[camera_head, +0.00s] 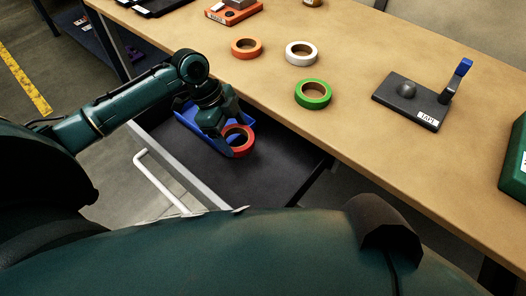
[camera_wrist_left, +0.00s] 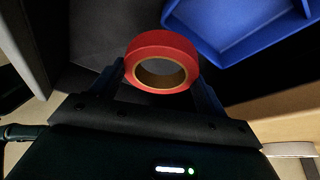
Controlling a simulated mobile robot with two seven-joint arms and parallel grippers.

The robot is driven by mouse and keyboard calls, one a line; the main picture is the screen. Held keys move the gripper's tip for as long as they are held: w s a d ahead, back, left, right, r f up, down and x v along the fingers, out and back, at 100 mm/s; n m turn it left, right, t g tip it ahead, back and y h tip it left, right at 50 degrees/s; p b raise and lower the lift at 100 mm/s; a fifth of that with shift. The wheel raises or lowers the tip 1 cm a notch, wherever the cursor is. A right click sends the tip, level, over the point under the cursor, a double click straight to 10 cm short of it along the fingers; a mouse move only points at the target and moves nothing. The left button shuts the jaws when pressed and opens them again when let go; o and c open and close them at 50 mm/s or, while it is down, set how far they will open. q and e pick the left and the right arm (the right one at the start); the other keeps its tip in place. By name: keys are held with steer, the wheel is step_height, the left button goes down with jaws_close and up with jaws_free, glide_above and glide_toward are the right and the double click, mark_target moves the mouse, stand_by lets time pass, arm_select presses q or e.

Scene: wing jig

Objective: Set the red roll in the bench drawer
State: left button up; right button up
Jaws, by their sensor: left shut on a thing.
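The red roll (camera_head: 240,148) is in my left gripper (camera_head: 222,136), inside or just above the open bench drawer (camera_head: 262,182). In the left wrist view the red roll (camera_wrist_left: 160,62) sits between the two fingers of the left gripper (camera_wrist_left: 162,80), which is shut on it. Whether the roll touches the drawer floor I cannot tell. The dark drawer floor shows beyond it in the wrist view (camera_wrist_left: 98,38). My right gripper is not in view.
A blue tray (camera_head: 187,117) lies in the drawer beside the roll, partly hidden by my gripper. On the bench top (camera_head: 350,150) are an orange roll (camera_head: 246,48), a white roll (camera_head: 301,53), a green roll (camera_head: 313,93) and a tape stand (camera_head: 410,100). The drawer's front right is clear.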

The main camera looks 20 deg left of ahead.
arm_select(q)
steer(key=d+f, duration=0.1)
steer(key=d, duration=0.2)
steer(key=d+f, duration=0.1)
steer(key=d, duration=0.1)
steer(key=shift+w+d+f, duration=0.15)
steer(key=shift+d+f, duration=0.05)
steer(key=shift+f, duration=0.15)
steer(key=shift+d+f, duration=0.35)
steer(key=shift+d, duration=0.2)
steer(key=d+f, duration=0.1)
steer(key=d, duration=0.1)
steer(key=d+f, duration=0.1)
steer(key=d, duration=0.1)
steer(key=shift+w+f, duration=0.1)
steer(key=shift+f, duration=0.25)
steer(key=shift+a, duration=0.1)
steer(key=shift+f, duration=0.2)
steer(key=o, duration=0.7)
steer(key=shift+r, duration=0.1)
